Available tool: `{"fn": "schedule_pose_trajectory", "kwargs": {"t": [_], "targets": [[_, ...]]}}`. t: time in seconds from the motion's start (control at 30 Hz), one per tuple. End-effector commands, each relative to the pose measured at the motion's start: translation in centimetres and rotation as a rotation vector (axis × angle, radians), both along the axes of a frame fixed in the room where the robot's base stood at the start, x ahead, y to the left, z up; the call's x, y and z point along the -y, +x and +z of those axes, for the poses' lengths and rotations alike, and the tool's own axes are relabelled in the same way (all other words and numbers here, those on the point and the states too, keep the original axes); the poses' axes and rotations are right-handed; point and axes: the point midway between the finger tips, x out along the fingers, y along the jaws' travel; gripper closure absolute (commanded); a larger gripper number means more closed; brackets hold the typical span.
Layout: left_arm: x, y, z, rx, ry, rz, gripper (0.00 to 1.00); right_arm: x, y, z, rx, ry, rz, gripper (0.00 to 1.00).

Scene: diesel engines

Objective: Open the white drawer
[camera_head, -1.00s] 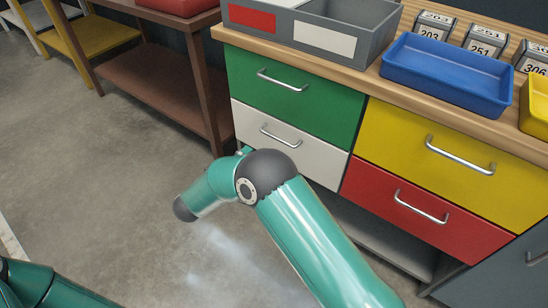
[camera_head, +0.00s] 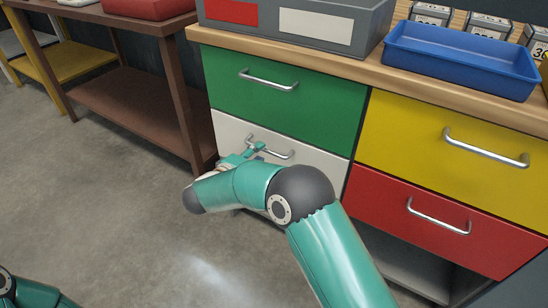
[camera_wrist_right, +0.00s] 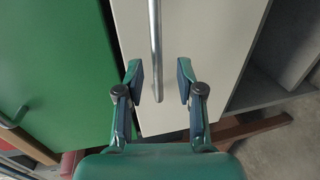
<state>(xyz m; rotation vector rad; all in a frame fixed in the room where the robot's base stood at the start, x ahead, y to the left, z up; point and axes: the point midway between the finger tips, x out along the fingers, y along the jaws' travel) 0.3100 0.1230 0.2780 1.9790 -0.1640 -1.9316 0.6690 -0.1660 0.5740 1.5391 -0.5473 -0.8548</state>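The white drawer (camera_head: 315,158) is closed, below the green drawer (camera_head: 300,98) and left of the red drawer. Its metal handle (camera_head: 272,150) also shows in the right wrist view (camera_wrist_right: 155,45), running between the fingers. My right gripper (camera_head: 258,152) is at the left part of this handle; in the wrist view the right gripper (camera_wrist_right: 158,82) is open, with one finger on each side of the bar and a gap to both. My right arm hides the lower part of the drawer front. Only a piece of my left arm shows at the lower left; its gripper is out of frame.
The yellow drawer (camera_head: 450,140) and red drawer (camera_head: 440,220) are closed at the right. A grey bin (camera_head: 345,35) and a blue tray (camera_head: 460,60) stand on the worktop. A brown shelf table (camera_head: 130,95) stands at the left. The floor in front is clear.

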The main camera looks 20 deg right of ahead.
Motion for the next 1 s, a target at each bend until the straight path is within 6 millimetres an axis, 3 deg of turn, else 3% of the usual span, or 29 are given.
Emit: {"fn": "schedule_pose_trajectory", "kwargs": {"t": [0.03, 0.2, 0.6, 0.63, 0.83, 1.0], "targets": [[0.0, 0.0, -1.3, 0.000, 0.000, 0.000, 0.60, 0.5, 0.2, -0.7, 0.003, 0.001, 0.000, 0.63], [0.0, 0.0, -2.4, 0.000, 0.000, 0.000, 0.60, 1.7, 0.7, -0.7, 0.002, 0.000, 0.003, 0.63], [0.0, 0.0, -2.6, 0.000, 0.000, 0.000, 0.60, 3.3, 0.5, -0.5, 0.000, 0.000, -0.013, 0.63], [0.0, 0.0, -2.6, 0.000, 0.000, 0.000, 0.60, 3.4, 0.5, -0.5, 0.000, 0.000, -0.014, 0.64], [0.0, 0.0, -2.6, 0.000, 0.000, 0.000, 0.60, 3.6, 0.4, -0.6, 0.000, 0.000, -0.018, 0.98], [0.0, 0.0, -2.6, 0.000, 0.000, 0.000, 0.60, 3.6, 0.4, -0.6, -0.001, 0.000, -0.019, 1.00]]}}
